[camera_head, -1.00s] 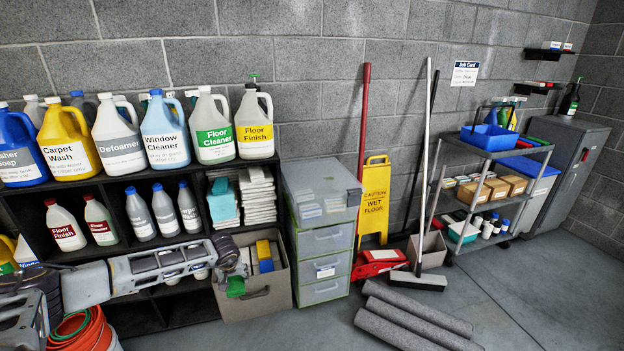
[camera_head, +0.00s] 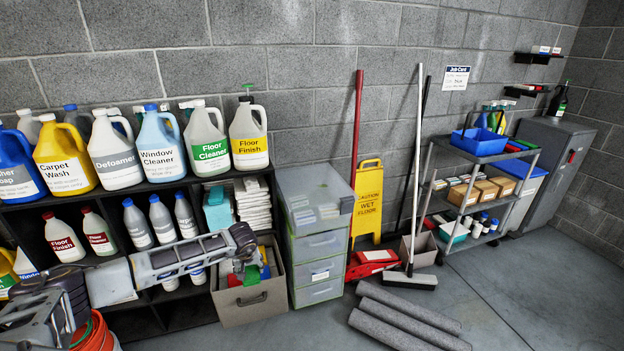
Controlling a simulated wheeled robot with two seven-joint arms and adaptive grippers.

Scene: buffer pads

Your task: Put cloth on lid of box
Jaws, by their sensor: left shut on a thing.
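My left arm reaches in from the left, and my left gripper (camera_head: 243,266) points down over the open grey bin (camera_head: 251,303). It is shut on what looks like a green cloth (camera_head: 251,274); the fingers are small and partly hidden, so the grip is hard to make out. Folded white cloths (camera_head: 254,204) and teal cloths (camera_head: 218,212) lie on the shelf behind. A drawer unit with a clear top (camera_head: 314,196) stands right of the bin. A white box with a blue lid (camera_head: 519,167) stands by the cart at the right. My right gripper is not in view.
Cleaner jugs (camera_head: 115,155) and bottles line the black shelf (camera_head: 145,193). Rolled grey mats (camera_head: 400,325) lie on the floor. A yellow wet-floor sign (camera_head: 367,203), a broom (camera_head: 412,276) and a cart (camera_head: 466,213) stand along the wall. The floor at right is clear.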

